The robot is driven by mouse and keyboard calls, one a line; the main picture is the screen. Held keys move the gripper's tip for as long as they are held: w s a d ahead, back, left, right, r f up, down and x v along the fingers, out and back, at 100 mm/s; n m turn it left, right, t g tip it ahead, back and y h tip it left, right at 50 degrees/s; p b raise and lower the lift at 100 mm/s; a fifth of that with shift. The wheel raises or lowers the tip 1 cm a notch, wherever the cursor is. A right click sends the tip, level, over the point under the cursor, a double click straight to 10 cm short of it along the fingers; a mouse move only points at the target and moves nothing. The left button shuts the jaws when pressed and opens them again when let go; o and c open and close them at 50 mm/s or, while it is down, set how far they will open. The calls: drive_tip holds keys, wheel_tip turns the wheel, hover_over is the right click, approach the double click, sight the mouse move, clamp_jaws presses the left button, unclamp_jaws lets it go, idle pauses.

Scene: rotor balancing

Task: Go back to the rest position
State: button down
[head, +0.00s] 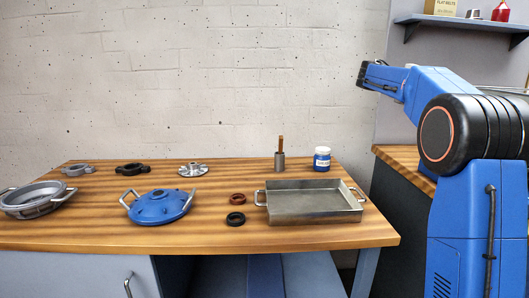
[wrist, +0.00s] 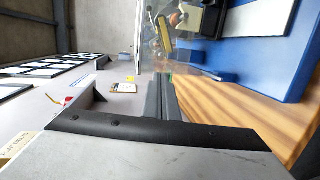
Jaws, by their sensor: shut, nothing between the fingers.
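My gripper (wrist: 161,84) shows in the wrist view as two grey fingers lying side by side above a dark curved edge. The fingers are shut with nothing held between them. In the head view my blue arm is raised at the right, folded above the floor gap and side counter. Its dark far end points left in front of the wall, well above the workbench (head: 300,238) and apart from it. The fingers cannot be made out in the head view.
The workbench holds a blue domed cover (head: 158,207), a grey housing (head: 40,199), a metal tray (head: 312,207), two rings, a jar (head: 322,159) and small metal parts. A shelf (head: 460,22) with a box is above my arm. A wooden counter (head: 400,160) stands behind it.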

drive_tip(key=s+a+f+t+y, duration=0.2)
drive_tip(key=s+a+f+y, duration=0.3)
drive_tip(key=s+a+f, duration=0.5)
drive_tip(key=s+a+f+n+t+y, duration=0.1)
drive_tip(key=s+a+f+y, duration=0.4)
drive_tip(key=s+a+f, duration=0.6)
drive_tip(key=s+a+f+t+y, duration=0.3)
drive_tip(key=s+a+f+y, duration=0.2)
drive_tip(key=s+a+f, duration=0.6)
drive_tip(key=s+f, duration=0.6)
drive_tip(key=s, duration=0.7)
drive_tip(key=shift+a+f+y, duration=0.15)
drive_tip(key=shift+y, duration=0.25)
